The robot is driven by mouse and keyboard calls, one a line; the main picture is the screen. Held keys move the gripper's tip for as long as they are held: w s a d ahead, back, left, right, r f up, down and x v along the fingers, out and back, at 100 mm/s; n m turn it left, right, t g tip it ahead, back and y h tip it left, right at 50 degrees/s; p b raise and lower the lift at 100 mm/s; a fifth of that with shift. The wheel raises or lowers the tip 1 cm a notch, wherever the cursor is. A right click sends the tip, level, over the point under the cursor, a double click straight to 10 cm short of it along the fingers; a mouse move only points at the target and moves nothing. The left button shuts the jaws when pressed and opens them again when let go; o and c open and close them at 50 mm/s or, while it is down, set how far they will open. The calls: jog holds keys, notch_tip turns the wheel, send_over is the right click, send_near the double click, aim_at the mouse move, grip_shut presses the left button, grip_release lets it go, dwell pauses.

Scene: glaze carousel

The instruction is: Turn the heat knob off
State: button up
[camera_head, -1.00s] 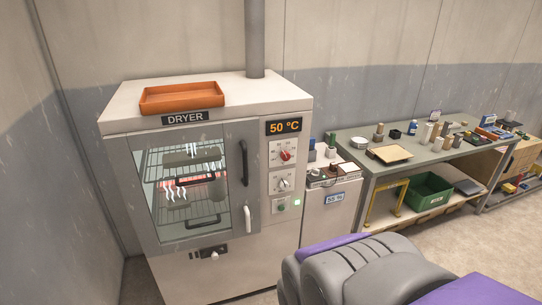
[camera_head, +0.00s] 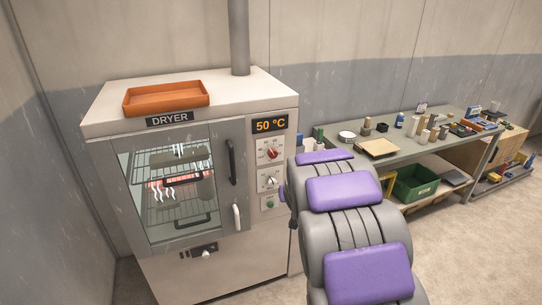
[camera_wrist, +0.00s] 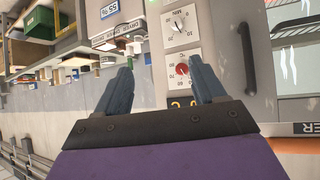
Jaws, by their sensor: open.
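The dryer (camera_head: 215,270) has a control panel right of its glass door. The red heat knob (camera_head: 272,154) sits on a white dial plate under the orange 50 °C display (camera_head: 269,125). In the wrist view, the panel is turned around, and the red knob (camera_wrist: 183,70) shows between the fingers, nearer the right one. I cannot read its pointer exactly. My gripper (camera_wrist: 162,68) is open and empty, its fingers apart from the knob. In the head view my arm hides the gripper.
A second dial (camera_head: 270,180) and a green button (camera_head: 270,204) sit below the red knob. The dryer door handle (camera_head: 231,161) stands out left of the panel. An orange tray (camera_head: 166,98) lies on top. A cluttered workbench (camera_head: 440,149) stands to the right.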

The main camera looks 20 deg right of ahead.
jog(key=w+d+f+t, duration=0.3)
jog(key=w+d, duration=0.2)
jog(key=w, duration=0.3)
jog(key=t+y+p, duration=0.1)
jog(key=t+y, duration=0.2)
jog(key=t, duration=0.2)
send_near(273, 156)
jog(key=w, duration=0.2)
jog(key=w+b, duration=0.1)
jog(key=w, duration=0.1)
jog(key=shift+w+d+f, duration=0.15)
jog(key=shift+w+d, duration=0.05)
jog(key=shift+w, duration=0.15)
jog(key=shift+w+a+b, duration=0.25)
jog(key=shift+w+b, duration=0.05)
jog(key=shift+w, duration=0.3)
jog(key=shift+w+d, duration=0.2)
jog(key=shift+w, duration=0.5)
jog(key=shift+w+d, duration=0.15)
jog(key=shift+w, duration=0.6)
jog(key=shift+w+a, duration=0.2)
jog(key=shift+w, duration=0.7)
